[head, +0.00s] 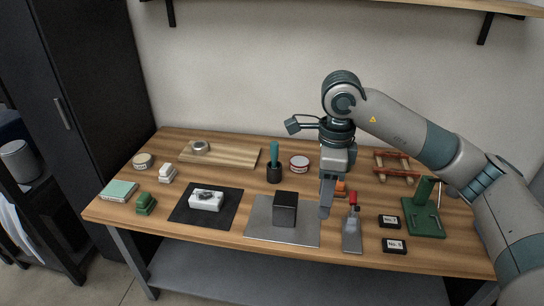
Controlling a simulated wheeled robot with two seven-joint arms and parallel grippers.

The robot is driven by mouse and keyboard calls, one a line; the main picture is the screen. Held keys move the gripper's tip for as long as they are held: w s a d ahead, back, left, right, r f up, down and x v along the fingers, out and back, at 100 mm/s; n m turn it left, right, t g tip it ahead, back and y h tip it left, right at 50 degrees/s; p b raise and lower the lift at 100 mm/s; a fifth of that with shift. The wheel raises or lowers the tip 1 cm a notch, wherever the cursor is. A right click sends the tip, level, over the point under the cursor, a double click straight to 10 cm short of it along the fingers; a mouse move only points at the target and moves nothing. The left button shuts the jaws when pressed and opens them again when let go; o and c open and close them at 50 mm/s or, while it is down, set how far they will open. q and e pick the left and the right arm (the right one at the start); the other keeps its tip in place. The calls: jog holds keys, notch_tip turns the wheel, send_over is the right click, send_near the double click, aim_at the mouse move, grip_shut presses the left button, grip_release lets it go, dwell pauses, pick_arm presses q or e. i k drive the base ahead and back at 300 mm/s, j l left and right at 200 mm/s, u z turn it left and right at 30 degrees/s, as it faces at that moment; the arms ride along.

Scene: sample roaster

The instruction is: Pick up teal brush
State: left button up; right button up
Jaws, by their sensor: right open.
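The teal brush (274,151) stands upright in a dark cup (274,174) near the middle of the table. Only its upper part shows; its lower end is hidden in the cup. My right gripper (326,207) points down over the table, to the right of the brush and nearer the front, apart from it. It is open, with nothing seen between its fingers, which overlap from this angle. My left gripper is out of the picture.
A round tin (299,163) stands close right of the cup, and a wooden board (232,156) lies to its left. A red-topped item (352,212) and a green stand (422,220) are at right.

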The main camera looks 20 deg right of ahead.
aim_at(274, 145)
jog(key=i, duration=1.35)
